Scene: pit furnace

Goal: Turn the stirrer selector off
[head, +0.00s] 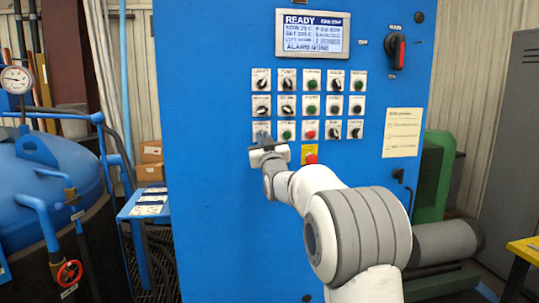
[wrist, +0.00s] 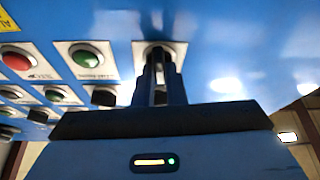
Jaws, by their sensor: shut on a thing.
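The stirrer selector is a black knob on a white plate (wrist: 140,53) in the wrist view. My gripper (wrist: 162,78) has its dark fingers against the panel at this plate and is shut on the knob, which the fingers mostly hide. In the head view my gripper (head: 264,140) is at the bottom-left switch of the blue cabinet's control grid. That switch's plate (head: 261,127) shows just above the gripper. The knob's angle and its label cannot be read.
A green button (wrist: 87,58) and a red button (wrist: 17,61) sit beside the selector in the wrist view. An emergency stop (head: 311,157) is right of my gripper. A display (head: 312,34) reads READY. A main switch (head: 396,50) is at upper right.

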